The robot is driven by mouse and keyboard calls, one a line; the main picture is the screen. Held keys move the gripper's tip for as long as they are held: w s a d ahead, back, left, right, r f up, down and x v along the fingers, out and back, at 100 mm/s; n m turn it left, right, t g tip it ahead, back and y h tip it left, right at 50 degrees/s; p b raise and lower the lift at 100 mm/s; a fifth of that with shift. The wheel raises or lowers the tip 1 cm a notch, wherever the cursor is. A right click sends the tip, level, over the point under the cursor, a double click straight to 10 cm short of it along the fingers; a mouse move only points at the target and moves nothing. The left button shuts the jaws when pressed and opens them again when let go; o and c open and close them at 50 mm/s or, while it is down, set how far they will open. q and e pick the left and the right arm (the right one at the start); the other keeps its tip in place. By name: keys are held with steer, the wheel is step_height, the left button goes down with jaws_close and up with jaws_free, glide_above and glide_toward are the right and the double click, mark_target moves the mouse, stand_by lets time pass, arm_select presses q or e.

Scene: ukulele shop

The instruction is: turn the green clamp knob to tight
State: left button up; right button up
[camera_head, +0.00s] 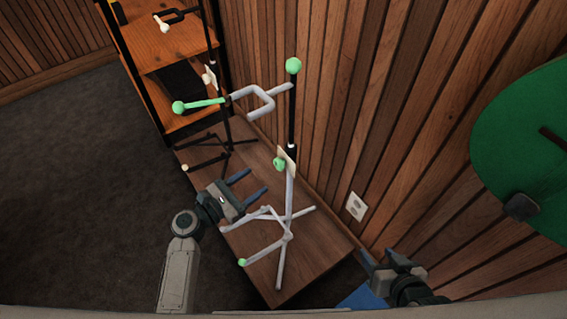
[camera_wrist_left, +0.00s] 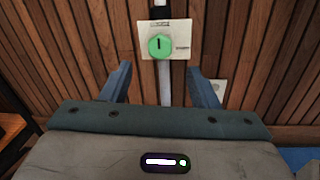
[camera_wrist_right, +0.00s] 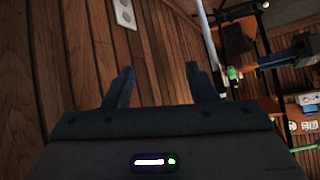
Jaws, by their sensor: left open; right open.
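The green clamp knob (camera_head: 280,163) is on the upright of a pale stand (camera_head: 289,200), in front of a small cream plate. In the left wrist view the knob (camera_wrist_left: 160,46) is round with a dark line that looks near upright, and the cream plate (camera_wrist_left: 180,28) carries print too small to read. My left gripper (camera_head: 256,183) is open and empty, left of and apart from the knob. In its own view the knob lies beyond and between the fingers. My right gripper (camera_head: 374,262) is open and empty near the wall, at lower right. Its own view shows the knob small (camera_wrist_right: 232,73).
The stand has a forked holder (camera_head: 255,95) with green ends and splayed legs on a low wooden platform (camera_head: 318,250). A second dark stand (camera_head: 225,150) and wooden shelves (camera_head: 165,45) are behind. An outlet (camera_head: 356,206) is on the slatted wall. A green round panel (camera_head: 525,140) is at right.

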mark_target(277, 166)
arm_select(q)
steer(key=x, duration=0.8)
steer(key=shift+w+d, duration=0.6)
steer(key=shift+d, duration=0.05)
arm_select(e)
steer(key=w+r+t, duration=0.1)
steer(key=w+r, duration=0.1)
steer(key=shift+w+d+r+t, duration=0.1)
steer(key=shift+w+d+t, duration=0.1)
steer(key=shift+w+t, duration=0.2)
steer(key=shift+s, duration=0.1)
arm_select(q)
steer(key=shift+b, duration=0.35)
steer(key=c, duration=1)
